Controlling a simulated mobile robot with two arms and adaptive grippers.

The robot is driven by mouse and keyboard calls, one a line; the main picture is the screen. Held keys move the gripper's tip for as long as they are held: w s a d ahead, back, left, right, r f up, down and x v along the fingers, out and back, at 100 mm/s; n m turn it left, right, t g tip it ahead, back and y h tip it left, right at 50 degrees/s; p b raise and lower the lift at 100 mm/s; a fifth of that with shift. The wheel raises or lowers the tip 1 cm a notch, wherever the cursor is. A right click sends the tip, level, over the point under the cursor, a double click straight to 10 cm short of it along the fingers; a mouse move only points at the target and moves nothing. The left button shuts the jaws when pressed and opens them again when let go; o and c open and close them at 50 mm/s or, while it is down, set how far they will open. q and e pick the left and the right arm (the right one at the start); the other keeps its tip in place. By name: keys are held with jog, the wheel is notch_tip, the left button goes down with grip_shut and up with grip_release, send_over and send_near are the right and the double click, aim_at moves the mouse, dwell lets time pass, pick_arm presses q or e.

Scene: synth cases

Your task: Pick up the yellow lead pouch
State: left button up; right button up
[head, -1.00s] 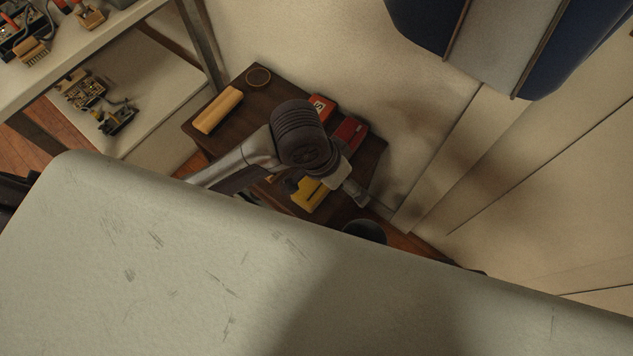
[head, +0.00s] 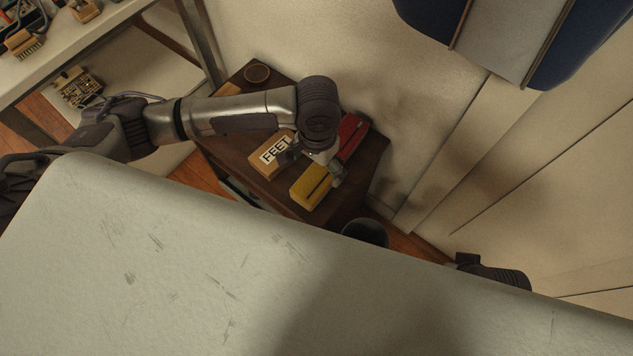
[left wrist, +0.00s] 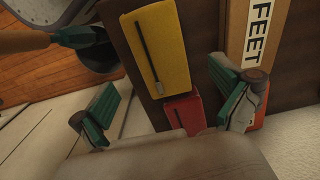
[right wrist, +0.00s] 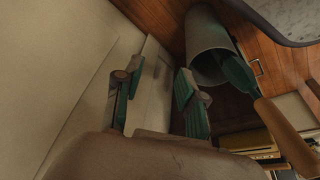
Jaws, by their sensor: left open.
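The yellow lead pouch (head: 312,187) lies on a small dark wooden table in the head view. It shows a dark zip in the left wrist view (left wrist: 157,50). My left gripper (head: 313,165) is open above the table, close to the pouch's far end. In the left wrist view the pouch is ahead of the spread left fingers (left wrist: 165,95) and not between their tips. My right gripper (right wrist: 158,85) is open and empty in the right wrist view, away from the pouch.
A red pouch (head: 350,135) and a tan box marked FEET (head: 272,153) flank the yellow pouch on the table (head: 232,152). A dark bin (head: 365,232) stands below the table's near corner. A pale surface (head: 150,260) fills the foreground. A wall is at right.

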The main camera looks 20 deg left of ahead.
aim_at(316, 178)
pick_arm(q)
jog(key=shift+f, duration=0.6)
jog(key=shift+f+b, duration=0.3)
jog(key=shift+f, duration=0.2)
jog(key=shift+f+b, duration=0.3)
jog(key=shift+f, duration=0.15)
notch_tip(316, 178, down, 3)
jog(key=shift+a+f+b, duration=0.1)
jog(key=shift+f+b, duration=0.1)
jog(key=shift+b, duration=0.5)
jog(key=c, duration=1.3)
pick_arm(e)
jog(key=shift+s+d+r, duration=0.1)
jog(key=shift+s+r, duration=0.45)
jog(key=shift+r, duration=0.15)
pick_arm(q)
jog(key=shift+o, duration=0.2)
jog(key=shift+r, duration=0.1)
